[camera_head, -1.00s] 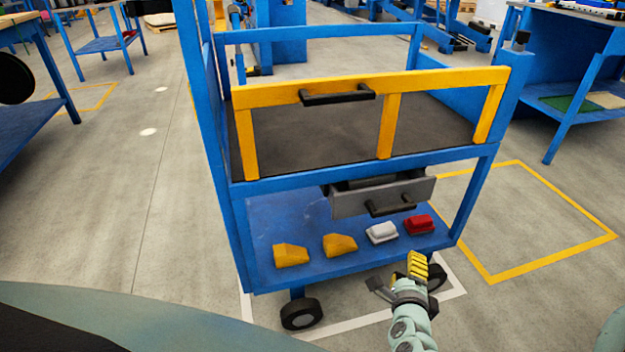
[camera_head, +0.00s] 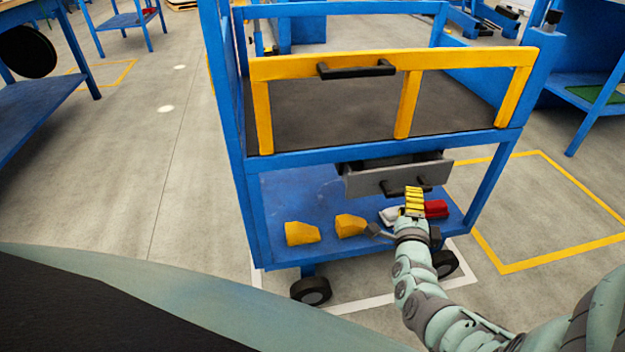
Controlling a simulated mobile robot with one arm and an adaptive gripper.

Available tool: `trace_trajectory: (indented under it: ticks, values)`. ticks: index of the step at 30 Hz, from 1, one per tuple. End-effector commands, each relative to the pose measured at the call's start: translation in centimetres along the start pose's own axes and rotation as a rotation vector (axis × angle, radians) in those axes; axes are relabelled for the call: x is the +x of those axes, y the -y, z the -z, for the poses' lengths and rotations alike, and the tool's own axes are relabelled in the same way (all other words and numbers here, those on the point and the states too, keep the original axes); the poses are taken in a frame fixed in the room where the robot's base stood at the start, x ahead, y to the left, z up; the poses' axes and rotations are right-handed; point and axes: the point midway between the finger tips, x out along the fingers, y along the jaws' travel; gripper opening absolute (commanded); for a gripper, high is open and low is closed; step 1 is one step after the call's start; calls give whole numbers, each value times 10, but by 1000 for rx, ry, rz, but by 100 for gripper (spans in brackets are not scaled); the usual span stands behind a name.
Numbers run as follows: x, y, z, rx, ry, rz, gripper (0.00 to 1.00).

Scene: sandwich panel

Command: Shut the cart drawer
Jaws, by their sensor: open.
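The blue cart (camera_head: 350,158) stands in front of me. Its grey drawer (camera_head: 366,184) hangs under the cart's deck and is pulled partly out toward me; its dark inside shows. The drawer has a black handle (camera_head: 390,188). Nothing shows between the fingers.
A yellow gate with a black handle (camera_head: 356,69) closes the upper deck's front. Floor is free at left.

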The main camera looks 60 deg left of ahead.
Motion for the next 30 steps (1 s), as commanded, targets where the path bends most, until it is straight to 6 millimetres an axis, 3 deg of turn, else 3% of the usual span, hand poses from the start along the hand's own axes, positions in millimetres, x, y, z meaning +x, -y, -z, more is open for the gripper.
trace_trajectory:
  ticks: [3,9,20,21,30]
  values:
    - [22,-6,1,-1,-4,-1,46]
    - [41,-3,0,0,1,0,46]
    - [46,-1,-1,0,3,-3,46]
    - [46,-1,-1,0,3,-3,51]
    - [46,-1,-1,0,3,-3,20]
